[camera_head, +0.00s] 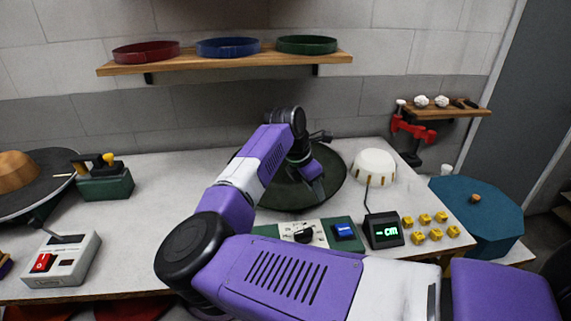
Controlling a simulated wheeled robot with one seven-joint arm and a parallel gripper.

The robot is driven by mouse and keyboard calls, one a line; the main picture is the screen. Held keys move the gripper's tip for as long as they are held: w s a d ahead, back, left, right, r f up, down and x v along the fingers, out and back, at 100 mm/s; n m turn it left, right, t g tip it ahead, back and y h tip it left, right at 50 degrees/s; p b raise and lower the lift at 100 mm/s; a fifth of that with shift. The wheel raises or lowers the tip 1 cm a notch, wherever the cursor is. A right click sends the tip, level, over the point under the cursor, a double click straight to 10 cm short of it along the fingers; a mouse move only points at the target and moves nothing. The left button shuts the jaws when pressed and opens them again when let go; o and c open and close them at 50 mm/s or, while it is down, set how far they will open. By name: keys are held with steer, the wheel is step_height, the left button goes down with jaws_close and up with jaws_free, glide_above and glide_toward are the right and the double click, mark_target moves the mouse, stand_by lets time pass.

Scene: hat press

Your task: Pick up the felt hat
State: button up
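A wide, round, dark green thing (333,185), which looks like the felt hat, lies on the white worktop (160,220) at the centre. Its broad rim shows on both sides of my arm. Its middle is largely hidden behind my arm, so I cannot make out a crown. My gripper (315,187) points down over the right-middle part of it. The fingertips are small and dark against it, so I cannot tell whether they touch it or are open or shut.
A control panel (290,233), a digital display (384,231) and several yellow blocks (436,235) stand in front and right. A white dome (374,166) is close right. A brown wooden form (17,172) is far left. A shelf (225,61) with coloured bands hangs above.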

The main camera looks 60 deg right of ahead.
steer(key=shift+p+x, duration=0.3)
steer(key=shift+x, duration=1.5)
steer(key=shift+w, duration=0.1)
jaws_close()
steer(key=shift+d, duration=0.1)
